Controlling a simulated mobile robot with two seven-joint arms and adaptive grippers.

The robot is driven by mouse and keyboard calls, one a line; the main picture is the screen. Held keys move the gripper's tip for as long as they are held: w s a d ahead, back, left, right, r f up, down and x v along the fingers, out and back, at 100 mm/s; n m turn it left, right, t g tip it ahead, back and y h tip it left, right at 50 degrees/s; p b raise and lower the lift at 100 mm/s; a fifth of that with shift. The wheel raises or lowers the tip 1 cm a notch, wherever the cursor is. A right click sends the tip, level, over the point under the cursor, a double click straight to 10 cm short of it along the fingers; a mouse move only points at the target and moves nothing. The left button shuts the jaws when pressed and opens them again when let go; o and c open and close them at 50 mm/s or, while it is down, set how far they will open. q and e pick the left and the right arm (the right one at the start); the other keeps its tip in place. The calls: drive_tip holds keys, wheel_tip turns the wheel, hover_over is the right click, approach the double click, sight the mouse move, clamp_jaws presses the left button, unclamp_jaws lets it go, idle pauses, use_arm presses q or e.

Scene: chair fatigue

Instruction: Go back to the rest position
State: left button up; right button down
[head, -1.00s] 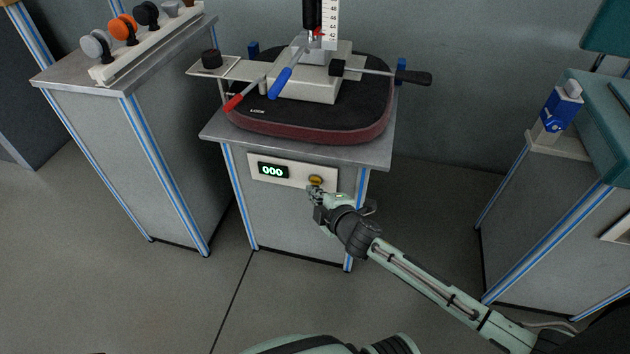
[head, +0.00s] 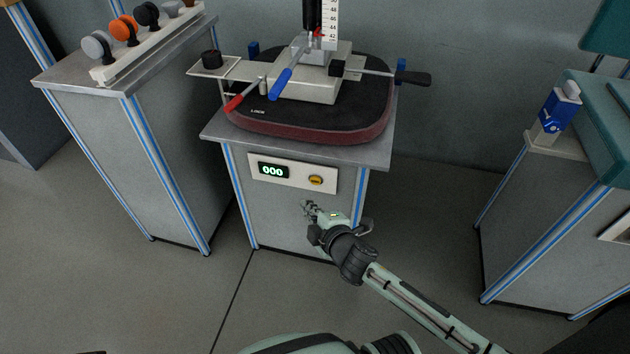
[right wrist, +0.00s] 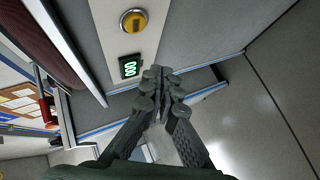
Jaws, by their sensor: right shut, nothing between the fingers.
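My right gripper (head: 311,209) is shut and empty, in front of the middle cabinet and below its control panel (head: 326,182). Its closed fingers also show in the right wrist view (right wrist: 160,78). The yellow button (head: 316,180) is in full sight and apart from the fingers; it also shows in the right wrist view (right wrist: 133,20). The green display (head: 273,170) reads 000. My left gripper does not show in either view.
A dark cushion with a red side (head: 310,133) lies on the middle cabinet under a metal clamp rig (head: 310,85). A left cabinet (head: 150,150) carries a rack of round knobs (head: 150,45). A blue and white carton (head: 556,110) stands at right. Open floor lies between cabinets.

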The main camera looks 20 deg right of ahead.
idle(0.4)
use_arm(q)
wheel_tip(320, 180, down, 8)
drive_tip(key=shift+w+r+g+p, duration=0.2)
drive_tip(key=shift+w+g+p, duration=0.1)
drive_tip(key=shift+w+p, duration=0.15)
use_arm(e)
drive_tip(key=s+d+f+m+g+h, duration=0.1)
drive_tip(key=s+d+f+m+g, duration=0.1)
drive_tip(key=s, duration=0.5)
drive_tip(key=s+d+f+m+g+h, duration=0.1)
drive_tip(key=s+d+f+m+g, duration=0.1)
drive_tip(key=s+d+m+g, duration=0.2)
drive_tip(key=s+d+f+m+g, duration=0.3)
drive_tip(key=s+m, duration=0.4)
drive_tip(key=s, duration=0.5)
drive_tip(key=shift+s+d+m+g+h, duration=0.25)
drive_tip(key=shift+d+m+g+h, duration=0.2)
drive_tip(key=shift+d, duration=0.4)
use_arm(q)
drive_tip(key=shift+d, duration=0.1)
